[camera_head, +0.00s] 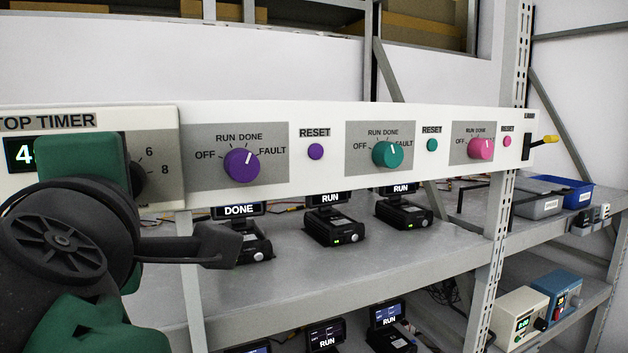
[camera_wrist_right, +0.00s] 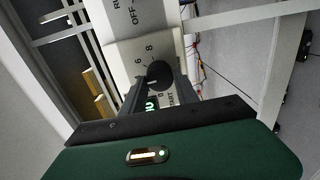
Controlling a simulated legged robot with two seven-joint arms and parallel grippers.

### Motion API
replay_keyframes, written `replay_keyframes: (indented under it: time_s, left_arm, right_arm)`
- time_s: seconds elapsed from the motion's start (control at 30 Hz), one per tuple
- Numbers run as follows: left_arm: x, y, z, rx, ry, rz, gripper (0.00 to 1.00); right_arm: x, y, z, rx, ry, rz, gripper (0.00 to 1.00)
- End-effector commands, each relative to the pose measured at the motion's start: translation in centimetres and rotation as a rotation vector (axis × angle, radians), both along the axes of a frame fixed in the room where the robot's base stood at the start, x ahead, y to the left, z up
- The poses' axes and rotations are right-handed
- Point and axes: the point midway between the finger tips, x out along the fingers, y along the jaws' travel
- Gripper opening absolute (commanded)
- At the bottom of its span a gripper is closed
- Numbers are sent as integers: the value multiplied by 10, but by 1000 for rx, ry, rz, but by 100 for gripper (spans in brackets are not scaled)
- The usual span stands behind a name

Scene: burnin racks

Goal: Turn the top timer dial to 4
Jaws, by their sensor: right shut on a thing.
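The top timer (camera_head: 160,120) is a cream box at the left of the head view, its display (camera_head: 22,153) showing a green-white 4. Its dark dial (camera_head: 138,178) is mostly hidden behind my green and black arm; the marks 6 and 8 show beside it. In the right wrist view the black round dial (camera_wrist_right: 160,72) sits at the tips of my right gripper (camera_wrist_right: 158,84), which is shut on it. The timer's green display there is partly covered by the gripper. The fingers are hidden in the head view. My left gripper cannot be made out.
Right of the timer, the white rail carries a purple knob (camera_head: 241,164), teal knob (camera_head: 387,154), pink knob (camera_head: 481,148) and small reset buttons. A yellow-tipped lever (camera_head: 548,139) stands at its right end. Black devices with screens stand on the shelf (camera_head: 400,250) below.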

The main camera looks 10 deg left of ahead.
Motion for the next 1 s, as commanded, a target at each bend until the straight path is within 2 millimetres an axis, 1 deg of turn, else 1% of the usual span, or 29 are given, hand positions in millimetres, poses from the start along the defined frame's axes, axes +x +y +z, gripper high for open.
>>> replay_keyframes:
  time_s: [0.03, 0.57, 0.6, 0.73, 0.77, 1.0]
  left_arm:
    - [0, 0, -1, 0, 0, 0, 36]
    - [0, 0, -2, 0, 0, 0, 36]
    - [0, 0, -2, 0, 0, 0, 36]
    - [0, 0, -2, 0, 0, 0, 36]
    - [0, 0, -2, 0, 0, 0, 36]
    - [0, 0, -1, 0, 0, 0, 36]
  right_arm:
    - [1, 1, -6, 2, 15, -3, 0]
    - [1, 2, -8, 20, 31, -3, 0]
    - [1, 2, -8, 19, 32, -3, 39]
    - [1, 2, -6, 20, 28, -2, 56]
    - [1, 2, -6, 21, 28, -2, 58]
    - [1, 3, -4, 23, 24, -1, 58]
